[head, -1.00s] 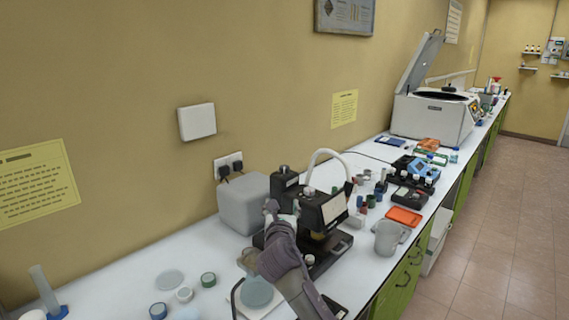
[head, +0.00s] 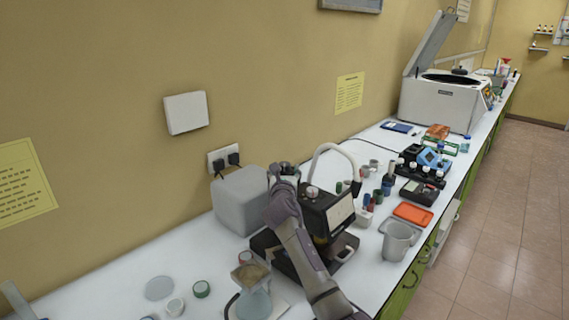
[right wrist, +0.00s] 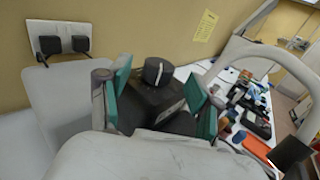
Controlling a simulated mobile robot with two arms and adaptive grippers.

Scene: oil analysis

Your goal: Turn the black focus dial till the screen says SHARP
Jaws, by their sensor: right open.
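The black focus dial (right wrist: 158,71), a round knob with a white line on its top, stands on a dark housing (right wrist: 160,101) in the right wrist view. My right gripper (right wrist: 158,82) is open, with one teal-padded finger on each side of the dial and a visible gap to each. In the head view my right gripper (head: 285,174) is over the rear of the black instrument (head: 318,204) and partly hides the dial. The pale screen (head: 341,213) faces right; its text is too small to read. My left gripper is not in view.
A grey box (head: 240,200) stands left of the instrument, near the wall sockets (head: 224,160). A white curved tube (head: 338,149) arches behind it. A grey jug (head: 397,241), an orange tray (head: 412,214) and small vials crowd the right side.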

